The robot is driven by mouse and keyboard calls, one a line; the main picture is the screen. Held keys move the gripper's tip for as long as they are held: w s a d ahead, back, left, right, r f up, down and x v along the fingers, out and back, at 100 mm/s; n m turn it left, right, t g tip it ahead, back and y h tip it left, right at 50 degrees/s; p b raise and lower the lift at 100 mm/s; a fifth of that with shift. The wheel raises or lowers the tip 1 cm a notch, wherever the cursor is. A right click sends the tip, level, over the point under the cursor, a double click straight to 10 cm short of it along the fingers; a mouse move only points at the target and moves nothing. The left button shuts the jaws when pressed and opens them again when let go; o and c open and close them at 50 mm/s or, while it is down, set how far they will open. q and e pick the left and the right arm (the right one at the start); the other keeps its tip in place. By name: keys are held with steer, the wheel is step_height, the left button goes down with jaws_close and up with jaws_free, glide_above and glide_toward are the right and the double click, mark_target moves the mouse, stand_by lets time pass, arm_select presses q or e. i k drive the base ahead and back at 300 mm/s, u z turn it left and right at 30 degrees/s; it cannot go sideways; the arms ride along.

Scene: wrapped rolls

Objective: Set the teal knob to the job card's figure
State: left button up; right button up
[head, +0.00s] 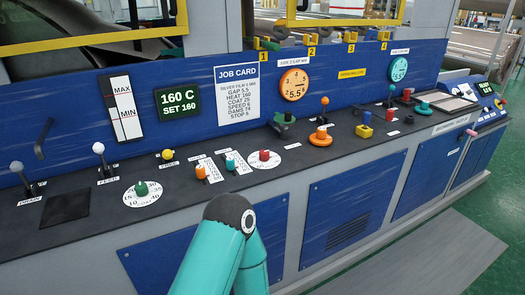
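The job card (238,93) is a white sheet on the blue back panel. Its small lines seem to read gap 5.5, heat 160, coat 25, speed 6, dams 74 and stop 5. A small teal-capped control (231,162) stands on a white scale strip on the dark console top. A larger teal handwheel-like knob (425,106) sits farther right. A green knob (142,188) stands on a round numbered dial at the left. I cannot read the settings of the teal controls. Neither gripper shows; only my teal arm links rise from the bottom centre.
An orange-capped control (201,173) and a red knob (264,155) flank the small teal one. Levers (99,150), an orange wheel (320,136) and a yellow knob (167,154) stand along the console. Round gauges (294,85) hang above. Green floor lies at right.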

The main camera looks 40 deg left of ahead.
mark_target(230, 161)
steer(key=u, duration=0.25)
steer(key=i, duration=1.1)
steer(key=u, duration=0.75)
steer(key=k, duration=0.8)
steer(key=u, duration=0.2)
steer(key=i, duration=0.7)
